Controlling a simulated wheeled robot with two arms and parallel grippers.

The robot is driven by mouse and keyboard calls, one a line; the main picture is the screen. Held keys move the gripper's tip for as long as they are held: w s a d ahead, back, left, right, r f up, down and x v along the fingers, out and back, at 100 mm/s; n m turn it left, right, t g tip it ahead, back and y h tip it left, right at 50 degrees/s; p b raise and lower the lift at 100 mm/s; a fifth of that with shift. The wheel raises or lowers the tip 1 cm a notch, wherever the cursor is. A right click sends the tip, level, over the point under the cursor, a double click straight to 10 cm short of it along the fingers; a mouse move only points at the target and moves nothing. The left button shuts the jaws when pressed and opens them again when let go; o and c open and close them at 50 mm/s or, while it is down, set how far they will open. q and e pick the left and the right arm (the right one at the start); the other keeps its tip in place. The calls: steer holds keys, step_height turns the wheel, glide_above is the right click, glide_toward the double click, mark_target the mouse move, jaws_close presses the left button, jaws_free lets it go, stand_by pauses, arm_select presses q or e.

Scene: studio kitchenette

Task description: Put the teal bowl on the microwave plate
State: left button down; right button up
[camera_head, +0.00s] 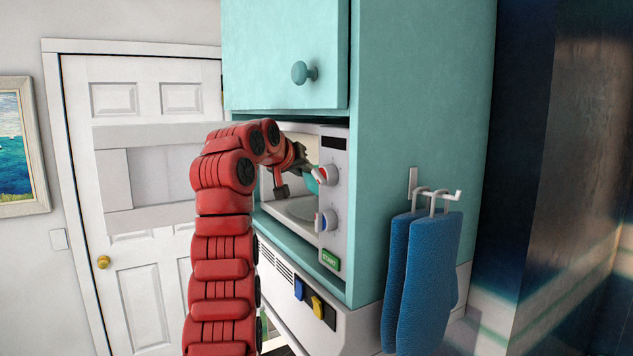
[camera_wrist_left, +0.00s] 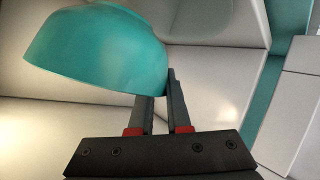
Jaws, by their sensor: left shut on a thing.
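The teal bowl (camera_wrist_left: 98,52) fills the upper left of the left wrist view, its rim between the fingers of my left gripper (camera_wrist_left: 160,100). In the head view, my left gripper (camera_head: 297,172) is at the open front of the microwave (camera_head: 334,235), shut on the bowl. Only a small teal piece of the bowl (camera_head: 311,183) shows beside the control panel. The round microwave plate (camera_head: 301,208) lies below the gripper on the microwave floor, partly hidden by the panel. The bowl is held above it, apart from it as far as I can see. My right gripper is not in view.
The microwave door (camera_head: 160,176) stands open to the left. The control panel borders the opening on the right. A teal cabinet (camera_head: 282,50) is above, and blue oven mitts (camera_head: 425,275) hang on a hook at the right.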

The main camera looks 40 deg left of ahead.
arm_select(q)
steer(key=shift+w+d+r+p, duration=0.1)
steer(key=shift+w+d+p, duration=0.05)
steer(key=shift+w, duration=0.4)
steer(key=shift+w+d+p, duration=0.1)
steer(key=shift+w+p, duration=0.05)
steer(key=shift+w, duration=0.35)
steer(key=shift+w+f+b, duration=0.15)
steer(key=shift+f+b, duration=0.15)
steer(key=shift+f, duration=0.05)
steer(key=shift+f+b, duration=0.7)
steer(key=shift+f, duration=0.75)
steer(key=shift+d+f, duration=0.1)
steer(key=c, duration=0.9)
jaws_free()
